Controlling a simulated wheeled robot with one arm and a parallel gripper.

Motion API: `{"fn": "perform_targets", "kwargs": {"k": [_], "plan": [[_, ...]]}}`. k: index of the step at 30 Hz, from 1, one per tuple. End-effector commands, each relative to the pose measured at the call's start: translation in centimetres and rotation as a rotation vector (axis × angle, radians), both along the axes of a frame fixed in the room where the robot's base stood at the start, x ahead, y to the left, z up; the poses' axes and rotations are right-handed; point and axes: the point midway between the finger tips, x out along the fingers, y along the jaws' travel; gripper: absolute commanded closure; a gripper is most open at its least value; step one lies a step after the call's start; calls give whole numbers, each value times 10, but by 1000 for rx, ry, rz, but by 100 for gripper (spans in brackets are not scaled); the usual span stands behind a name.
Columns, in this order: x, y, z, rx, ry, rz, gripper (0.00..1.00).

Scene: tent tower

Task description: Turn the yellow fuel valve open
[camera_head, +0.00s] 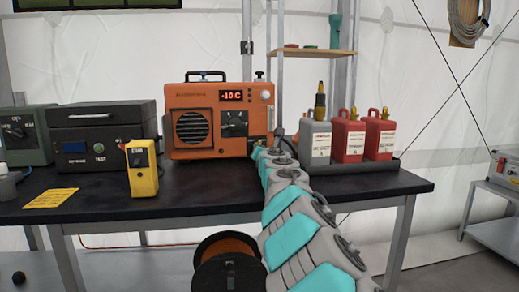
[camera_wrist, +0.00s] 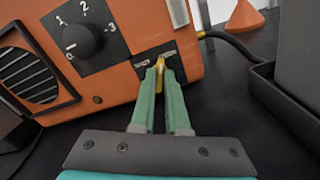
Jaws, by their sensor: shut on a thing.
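The orange heater (camera_head: 205,138) stands on the black table, its display reading -10 C. In the wrist view its front (camera_wrist: 120,35) shows a black dial (camera_wrist: 82,42) marked with numbers. In the head view my arm reaches up to the heater's right side, and the gripper and valve cannot be made out there. The label wording is too small to read.
A dark tray (camera_head: 395,165) with grey and red fuel cans (camera_head: 348,138) is right of the heater. A hose (camera_wrist: 226,40) runs from the heater's side. A yellow handheld meter (camera_head: 143,172) and a dark case (camera_head: 100,135) stand to the left.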

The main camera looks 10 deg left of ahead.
Motion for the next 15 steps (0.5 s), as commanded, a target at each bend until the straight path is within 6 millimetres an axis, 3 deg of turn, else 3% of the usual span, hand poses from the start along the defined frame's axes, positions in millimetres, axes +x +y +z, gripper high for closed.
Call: {"fn": "perform_targets", "kwargs": {"k": [15], "plan": [[0, 0, 0, 293, 83, 3, 100]]}}
